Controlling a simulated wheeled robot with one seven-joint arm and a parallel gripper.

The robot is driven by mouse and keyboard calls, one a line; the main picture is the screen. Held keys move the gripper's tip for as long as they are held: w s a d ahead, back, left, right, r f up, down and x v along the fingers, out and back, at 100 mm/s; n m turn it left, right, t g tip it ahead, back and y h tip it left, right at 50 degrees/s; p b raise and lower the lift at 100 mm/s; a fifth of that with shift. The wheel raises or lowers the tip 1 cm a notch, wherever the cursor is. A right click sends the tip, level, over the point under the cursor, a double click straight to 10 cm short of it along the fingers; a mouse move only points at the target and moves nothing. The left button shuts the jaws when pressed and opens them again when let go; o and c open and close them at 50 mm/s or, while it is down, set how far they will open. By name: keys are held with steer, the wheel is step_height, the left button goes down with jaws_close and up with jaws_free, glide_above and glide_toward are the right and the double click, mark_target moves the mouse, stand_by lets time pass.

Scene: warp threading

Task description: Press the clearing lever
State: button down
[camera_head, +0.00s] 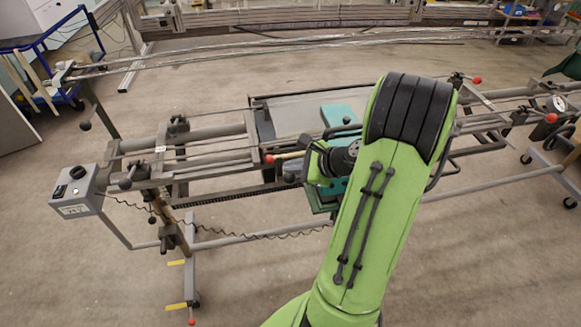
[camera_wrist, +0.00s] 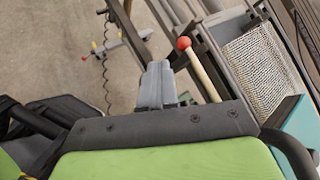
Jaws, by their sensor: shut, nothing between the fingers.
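A lever with a red ball knob and a pale wooden shaft shows in the wrist view (camera_wrist: 205,77), just right of my gripper (camera_wrist: 157,80). I take it to be the clearing lever. In the head view the same lever (camera_head: 290,156) points left from the middle of the machine, its inner end passing behind my arm. My gripper's grey fingers are shut and empty. In the wrist view they lie left of the shaft, with a visible gap to the knob. In the head view my own green arm hides most of the gripper.
The long metal machine frame (camera_head: 215,132) spans the head view. A grey control box (camera_head: 76,190) with a coiled cable sits at its left end. A teal part (camera_head: 340,113) lies near my arm. More red knobs (camera_head: 551,118) are at the right. The front floor is clear.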

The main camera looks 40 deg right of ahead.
steer(key=shift+f, duration=0.2)
stand_by(0.6)
steer(key=shift+s+d+r+p, duration=0.1)
steer(key=shift+d+r+p, duration=0.05)
steer(key=shift+r+p, duration=0.9)
steer(key=shift+s+d+r+p, duration=0.1)
steer(key=shift+d+r+p, duration=0.05)
steer(key=shift+r+p, duration=0.8)
steer(key=r+p, duration=0.3)
steer(key=d+r+p, duration=0.1)
steer(key=p, duration=0.1)
steer(key=shift+s+r, duration=0.25)
steer(key=shift+r, duration=0.15)
